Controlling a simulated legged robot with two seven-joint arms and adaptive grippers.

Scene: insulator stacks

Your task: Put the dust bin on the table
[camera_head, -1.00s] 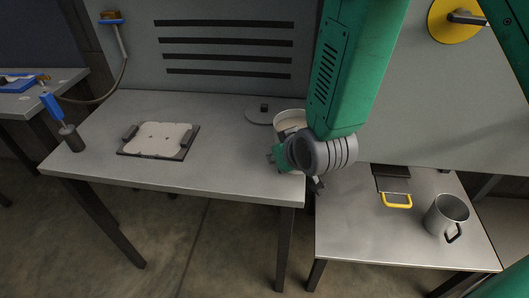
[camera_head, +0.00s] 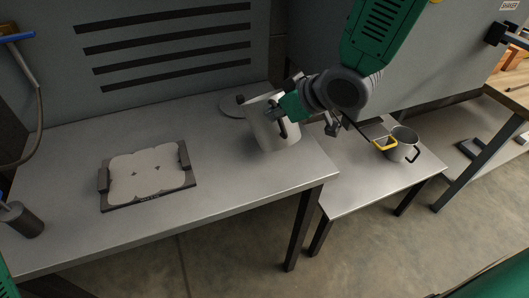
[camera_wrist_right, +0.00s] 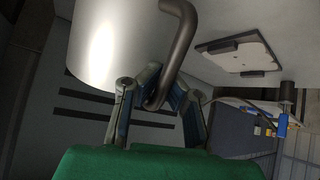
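The dust bin (camera_head: 267,134) is a pale grey cylinder with a dark bent handle. It is at the right end of the large grey table (camera_head: 235,192); the head view does not clearly show whether its bottom touches the top. My right gripper (camera_head: 284,112) reaches it from the right at its handle. In the right wrist view, the bin's wall (camera_wrist_right: 105,45) fills the upper left, and the fingers of my right gripper (camera_wrist_right: 162,88) close in on both sides of the handle's lower end. My left gripper is out of view.
A tray with a pale plate (camera_head: 150,175) lies on the table's left part, near a dark cylinder (camera_head: 22,222). A round grey disc (camera_head: 233,105) is behind the bin. A lower table (camera_head: 365,170) at right holds a grey mug (camera_head: 402,143) and a yellow-handled item (camera_head: 385,143).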

